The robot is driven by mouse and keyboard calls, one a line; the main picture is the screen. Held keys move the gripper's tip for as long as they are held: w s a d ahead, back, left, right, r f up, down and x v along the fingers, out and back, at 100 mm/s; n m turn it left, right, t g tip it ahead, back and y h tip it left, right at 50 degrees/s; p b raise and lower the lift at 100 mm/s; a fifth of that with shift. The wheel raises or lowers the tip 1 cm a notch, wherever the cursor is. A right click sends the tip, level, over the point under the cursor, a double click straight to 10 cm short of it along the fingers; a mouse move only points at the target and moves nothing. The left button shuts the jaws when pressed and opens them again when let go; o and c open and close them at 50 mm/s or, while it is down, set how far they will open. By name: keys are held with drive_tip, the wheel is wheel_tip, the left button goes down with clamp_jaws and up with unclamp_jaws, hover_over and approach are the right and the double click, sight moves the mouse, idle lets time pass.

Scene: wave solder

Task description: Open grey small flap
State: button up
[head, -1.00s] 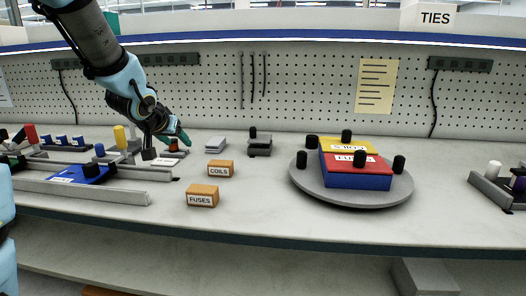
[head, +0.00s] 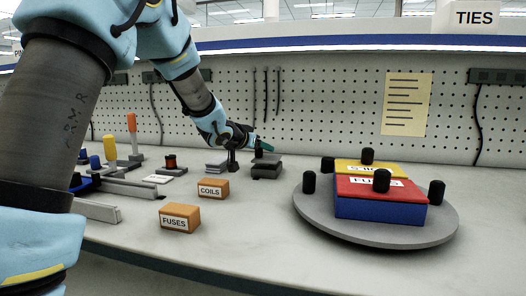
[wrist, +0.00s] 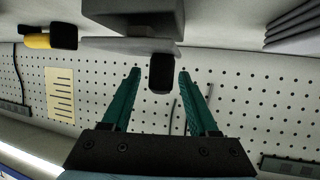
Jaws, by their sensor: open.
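The small grey box (head: 266,171) stands at the back of the bench, with a flat grey flap (head: 267,157) on top. In the wrist view, which is upside down, the flap (wrist: 130,45) is a light plate with a dark knob (wrist: 160,76). The flap lies on the box and looks closed. My gripper (wrist: 160,84) is open, its two green fingers on either side of the knob with gaps visible. In the head view my gripper (head: 259,146) is at the knob's height. Part of the knob is hidden there by a finger.
A grey turntable (head: 310,215) with black knobs carries a box with yellow and red lids to the right. A stack of grey plates (head: 216,165) is left of the grey box. Orange COILS (head: 213,189) and FUSES (head: 180,216) blocks lie in front. The pegboard is behind.

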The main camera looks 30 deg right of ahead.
drive_tip(key=shift+x, duration=1)
clamp_jaws()
idle(0.8)
